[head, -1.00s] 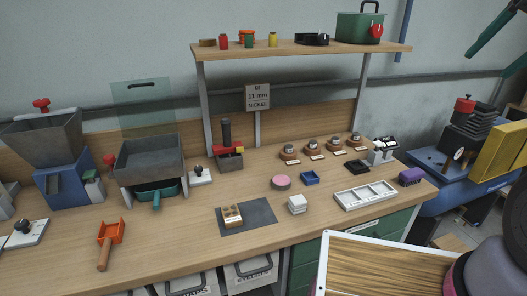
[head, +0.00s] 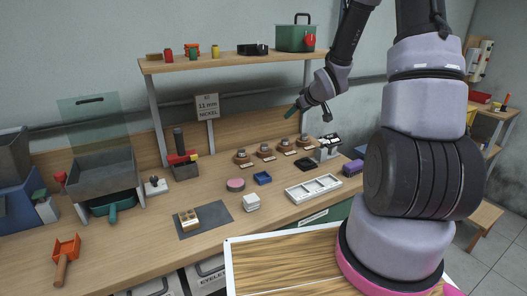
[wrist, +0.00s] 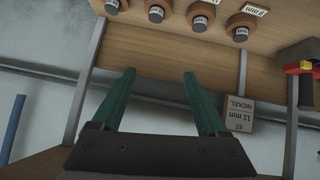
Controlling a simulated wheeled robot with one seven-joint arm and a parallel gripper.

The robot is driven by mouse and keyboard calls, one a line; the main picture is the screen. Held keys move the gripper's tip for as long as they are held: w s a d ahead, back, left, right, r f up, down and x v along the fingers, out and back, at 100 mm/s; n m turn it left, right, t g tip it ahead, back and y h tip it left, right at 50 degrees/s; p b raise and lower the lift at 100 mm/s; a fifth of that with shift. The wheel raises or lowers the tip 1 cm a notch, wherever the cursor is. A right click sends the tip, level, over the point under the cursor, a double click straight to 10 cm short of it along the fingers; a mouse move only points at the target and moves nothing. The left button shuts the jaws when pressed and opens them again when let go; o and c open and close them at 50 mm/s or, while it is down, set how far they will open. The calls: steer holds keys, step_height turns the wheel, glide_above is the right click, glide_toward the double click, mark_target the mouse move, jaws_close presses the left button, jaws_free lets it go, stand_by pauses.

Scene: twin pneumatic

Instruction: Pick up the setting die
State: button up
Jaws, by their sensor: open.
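Several setting dies, dark metal cylinders on round wooden bases, stand in a row at the back of the bench; the leftmost in the head view (head: 242,157) is nearest the sign. They also show upside down along the top of the wrist view, one of them at the right (wrist: 240,30). A label by that one seems to read 9 mm. The other size labels are too small to tell. My gripper (wrist: 158,75) has its two green fingers apart with nothing between them. In the head view my gripper (head: 291,112) hangs above the dies, below the shelf, touching none.
The overhead shelf (head: 220,60) and its posts stand close to my arm. A sign (head: 208,107) reads 11 mm nickel. A white tray (head: 314,188), blue bin (head: 262,178), pink tin (head: 235,185) and dark mat (head: 218,208) lie in front.

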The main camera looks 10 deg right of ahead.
mark_target(264, 145)
steer(key=a+f+y, duration=0.1)
steer(key=f, duration=0.3)
steer(key=w+a+f+n+t+y, duration=0.1)
steer(key=a+f+y, duration=0.1)
steer(key=f, duration=0.2)
steer(key=a+f+t+y, duration=0.1)
steer(key=a+f, duration=0.1)
steer(key=f, duration=0.2)
steer(key=shift+w+a+f+n+y, duration=0.1)
steer(key=shift+w+f+n+y, duration=0.05)
steer(key=shift+f+n+y, duration=0.2)
steer(key=shift+w+a+f, duration=0.1)
steer(key=shift+w+a, duration=0.05)
steer(key=shift+a, duration=0.05)
steer(key=x, duration=1)
steer(key=shift+f, duration=0.4)
jaws_close()
